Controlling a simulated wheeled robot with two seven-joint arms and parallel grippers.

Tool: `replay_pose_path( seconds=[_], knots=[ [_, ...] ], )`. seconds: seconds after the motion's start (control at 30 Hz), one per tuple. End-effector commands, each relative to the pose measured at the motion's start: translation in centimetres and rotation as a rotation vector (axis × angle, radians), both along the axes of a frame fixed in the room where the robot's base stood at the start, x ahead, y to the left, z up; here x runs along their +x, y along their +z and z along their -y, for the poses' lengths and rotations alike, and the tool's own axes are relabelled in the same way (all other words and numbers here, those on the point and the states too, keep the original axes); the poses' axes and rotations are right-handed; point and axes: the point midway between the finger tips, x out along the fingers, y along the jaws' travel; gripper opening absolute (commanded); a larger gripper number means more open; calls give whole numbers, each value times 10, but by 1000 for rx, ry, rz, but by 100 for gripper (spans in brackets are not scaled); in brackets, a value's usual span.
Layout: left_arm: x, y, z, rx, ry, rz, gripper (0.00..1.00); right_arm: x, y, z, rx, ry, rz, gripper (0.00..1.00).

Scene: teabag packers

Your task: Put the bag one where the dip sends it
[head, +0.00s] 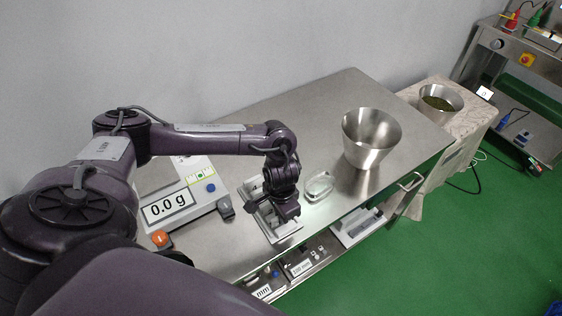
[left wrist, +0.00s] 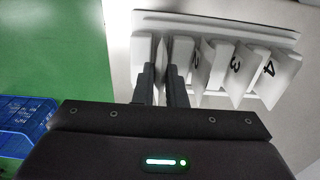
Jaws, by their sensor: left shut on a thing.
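A white rack (head: 284,233) sits near the front edge of the steel table in the head view, below my left gripper (head: 287,205). In the left wrist view the rack (left wrist: 215,20) holds a row of pale bags; marks 3 and 4 show on a bag (left wrist: 236,66) and its neighbour (left wrist: 269,70). My left gripper (left wrist: 160,70) is at the left end of this row, shut on a thin bag, which I take to be bag one. Its face and number are hidden between the fingers. My right gripper is not in view.
A scale (head: 184,200) reads 0.0 g, with an orange button (head: 160,238) in front. A clear dish (head: 319,187) and a steel bowl (head: 370,140) stand right of the rack. A container of green leaves (head: 438,103) is farther right. The table's back middle is clear.

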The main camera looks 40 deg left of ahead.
Motion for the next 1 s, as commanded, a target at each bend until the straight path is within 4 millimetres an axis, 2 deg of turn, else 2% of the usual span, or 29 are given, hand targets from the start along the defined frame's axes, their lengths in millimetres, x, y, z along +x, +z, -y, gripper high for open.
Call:
replay_pose_path(
  seconds=[0.1,0.47,0.5,0.63,1.0],
  knots=[
    [0,-8,0,1,1,0,0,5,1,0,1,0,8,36],
    [0,-11,0,0,1,-1,0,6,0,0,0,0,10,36],
    [0,-11,0,1,0,0,16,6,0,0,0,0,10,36],
    [0,-10,0,1,0,0,33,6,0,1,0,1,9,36],
    [1,-4,0,0,-1,3,33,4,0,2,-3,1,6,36]
  ],
)
